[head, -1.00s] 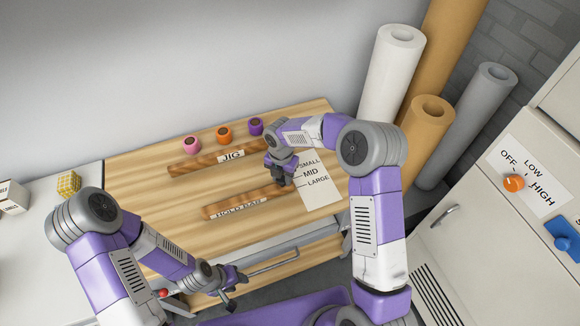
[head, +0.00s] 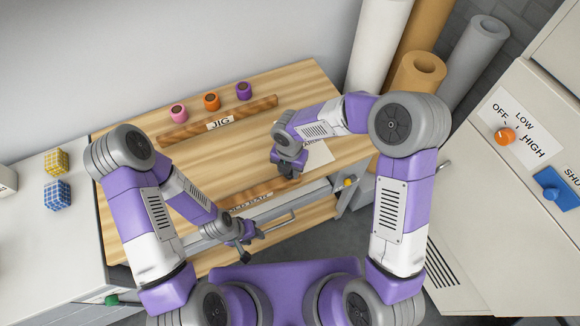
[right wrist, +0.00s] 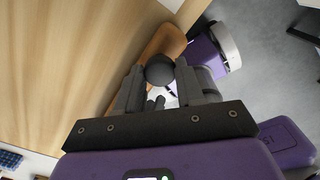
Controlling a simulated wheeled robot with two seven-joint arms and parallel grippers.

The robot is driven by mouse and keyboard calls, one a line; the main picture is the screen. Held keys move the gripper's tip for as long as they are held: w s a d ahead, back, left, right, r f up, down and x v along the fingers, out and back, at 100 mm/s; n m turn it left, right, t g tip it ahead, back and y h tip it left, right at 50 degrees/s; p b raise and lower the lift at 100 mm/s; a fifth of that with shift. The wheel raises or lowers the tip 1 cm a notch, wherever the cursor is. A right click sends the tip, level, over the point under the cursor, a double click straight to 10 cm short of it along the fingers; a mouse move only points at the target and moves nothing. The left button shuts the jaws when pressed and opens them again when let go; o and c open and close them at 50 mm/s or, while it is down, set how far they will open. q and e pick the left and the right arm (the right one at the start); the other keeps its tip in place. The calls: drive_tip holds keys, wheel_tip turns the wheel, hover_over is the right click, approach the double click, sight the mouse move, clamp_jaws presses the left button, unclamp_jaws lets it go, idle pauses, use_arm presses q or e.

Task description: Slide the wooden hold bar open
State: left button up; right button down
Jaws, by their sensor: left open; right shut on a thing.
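The wooden hold bar (head: 262,190) lies along the front of the wooden bench top, near its front edge. Its label is partly hidden by my left arm. My right gripper (head: 289,171) is at the bar's right end. In the right wrist view, the right fingers (right wrist: 160,84) are closed around a round black knob (right wrist: 160,69) at the end of the wooden bar (right wrist: 165,40). My left gripper (head: 247,240) is open and empty, in front of the bench edge, apart from the bar.
The JIG bar (head: 240,114) lies farther back, with pink (head: 179,113), orange (head: 211,102) and purple (head: 243,91) cups behind it. A white size card (head: 320,155) lies partly behind my right gripper. Rolls stand at the right. The bench middle is clear.

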drive_tip(key=c, duration=1)
unclamp_jaws()
drive_tip(key=shift+s, duration=0.2)
drive_tip(key=o, duration=0.3)
drive_tip(key=shift+s+d, duration=0.1)
wheel_tip(320, 180, up, 8)
drive_tip(key=shift+f+p, duration=0.2)
drive_tip(key=shift+p, duration=0.65)
